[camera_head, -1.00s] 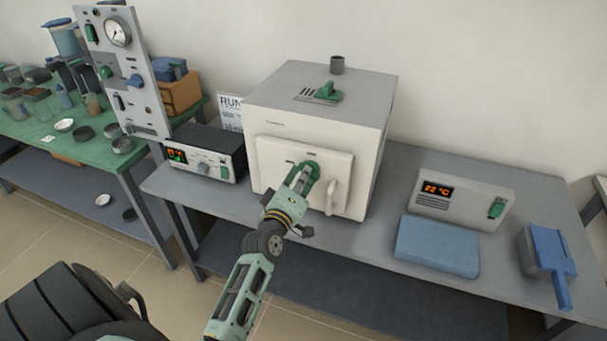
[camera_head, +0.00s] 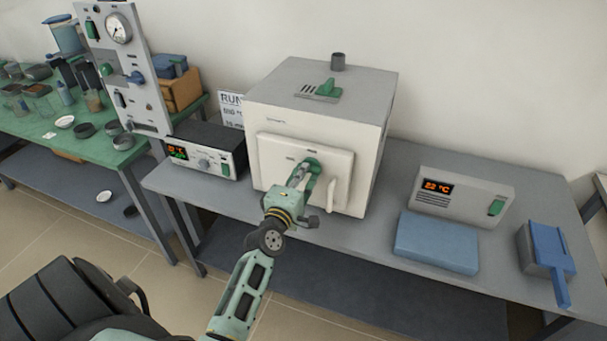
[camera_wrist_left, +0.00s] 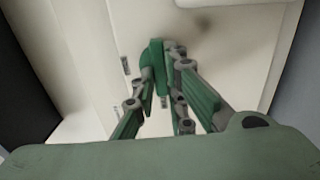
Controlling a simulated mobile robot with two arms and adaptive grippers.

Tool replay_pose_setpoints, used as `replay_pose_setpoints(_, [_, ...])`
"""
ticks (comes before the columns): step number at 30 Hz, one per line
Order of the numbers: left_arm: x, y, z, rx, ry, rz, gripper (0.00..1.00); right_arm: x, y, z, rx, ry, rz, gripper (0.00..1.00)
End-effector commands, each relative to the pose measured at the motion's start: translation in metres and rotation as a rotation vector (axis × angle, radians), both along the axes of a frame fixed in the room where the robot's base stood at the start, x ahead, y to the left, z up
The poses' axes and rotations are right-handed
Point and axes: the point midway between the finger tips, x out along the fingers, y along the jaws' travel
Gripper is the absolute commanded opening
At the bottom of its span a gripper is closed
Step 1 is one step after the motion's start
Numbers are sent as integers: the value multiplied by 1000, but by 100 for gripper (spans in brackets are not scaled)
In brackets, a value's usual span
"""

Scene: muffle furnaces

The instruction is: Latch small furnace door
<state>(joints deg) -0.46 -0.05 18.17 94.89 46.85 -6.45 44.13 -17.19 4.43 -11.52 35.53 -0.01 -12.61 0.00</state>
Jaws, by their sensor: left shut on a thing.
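The small furnace (camera_head: 318,110) is a white-grey box on the grey bench. Its front door (camera_head: 278,165) looks shut against the body, with a white bar handle (camera_head: 333,193) at its right. A green latch (camera_head: 315,166) sits at the door's upper middle. My left gripper (camera_head: 303,174) is at the door front, shut on the green latch. In the left wrist view the fingers (camera_wrist_left: 162,85) close around the green latch (camera_wrist_left: 152,62), hiding part of it. My right gripper is not in view.
A black-and-white controller (camera_head: 205,155) stands left of the furnace. On the right are a grey display box (camera_head: 462,198), a blue pad (camera_head: 437,243) and a blue-handled tool (camera_head: 547,255). A gauge panel (camera_head: 125,75) stands at the left. The bench (camera_head: 375,228) is clear between furnace and pad.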

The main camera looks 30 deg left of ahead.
Motion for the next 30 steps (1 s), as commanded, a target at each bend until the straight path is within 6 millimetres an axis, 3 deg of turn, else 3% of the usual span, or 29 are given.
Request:
replay_pose_setpoints(9, [0, 0, 0, -7, -3, 1, 0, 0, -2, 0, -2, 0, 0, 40])
replay_pose_setpoints(10, [0, 0, 0, -6, -2, 1, 14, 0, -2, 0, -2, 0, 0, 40])
replay_pose_setpoints(16, [0, 0, 0, -5, -2, 0, 30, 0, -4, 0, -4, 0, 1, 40])
replay_pose_setpoints(25, [-1, 0, 0, -3, -1, 0, 30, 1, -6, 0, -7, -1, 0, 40])
replay_pose_setpoints(30, [-18, -5, -2, -3, 1, 0, 30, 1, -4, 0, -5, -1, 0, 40])
